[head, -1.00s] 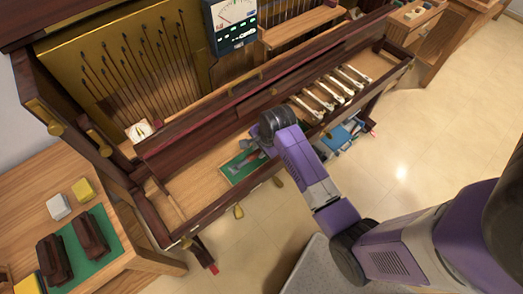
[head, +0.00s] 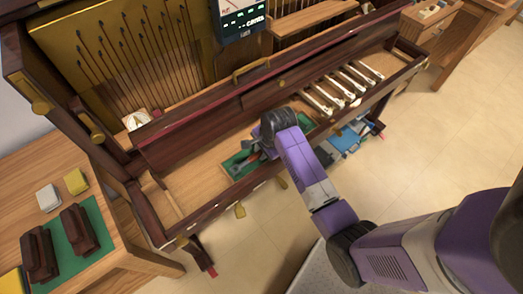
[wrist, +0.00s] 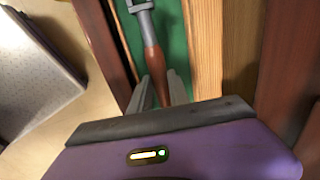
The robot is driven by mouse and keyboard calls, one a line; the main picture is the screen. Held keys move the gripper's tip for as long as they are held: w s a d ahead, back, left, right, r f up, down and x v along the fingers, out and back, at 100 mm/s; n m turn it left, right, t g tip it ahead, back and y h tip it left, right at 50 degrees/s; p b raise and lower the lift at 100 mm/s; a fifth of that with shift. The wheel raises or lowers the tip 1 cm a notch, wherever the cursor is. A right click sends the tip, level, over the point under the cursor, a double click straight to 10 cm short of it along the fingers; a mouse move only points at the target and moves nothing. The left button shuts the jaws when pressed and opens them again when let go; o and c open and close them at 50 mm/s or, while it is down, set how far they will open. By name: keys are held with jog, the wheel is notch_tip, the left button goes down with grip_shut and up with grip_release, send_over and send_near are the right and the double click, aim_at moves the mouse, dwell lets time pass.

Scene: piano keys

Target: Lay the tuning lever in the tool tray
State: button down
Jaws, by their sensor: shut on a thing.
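The tuning lever, with a red-brown handle (wrist: 154,62) and a grey metal shaft and head, lies between my gripper's fingers (wrist: 158,88) in the wrist view. My gripper is shut on the handle. The lever points away from my gripper, over the green-lined tool tray (wrist: 175,38) with its pale wooden wall. In the head view the tray (head: 231,162) sits in the open front of the piano, and my dark wrist largely hides the gripper above its right part. Grey metal shows over the green there. I cannot tell whether the lever touches the tray floor.
Several pale keys (head: 345,88) lie right of the tray. The piano's dark front rail (head: 225,205) runs below it. A side table at left holds dark blocks on a green mat (head: 102,222). Blue items (head: 345,140) lie beyond the rail at right. Floor at right is clear.

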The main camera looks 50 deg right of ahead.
jog(key=shift+f, duration=0.1)
jog(key=c, duration=1.2)
grip_release()
jog(key=shift+o, duration=0.2)
jog(key=shift+f, duration=0.1)
jog(key=shift+s, duration=0.1)
jog(key=p+v, duration=0.7)
jog(key=p, duration=0.1)
jog(key=shift+s+r+p, duration=0.25)
jog(key=shift+s+p, duration=0.15)
jog(key=shift+a, duration=0.1)
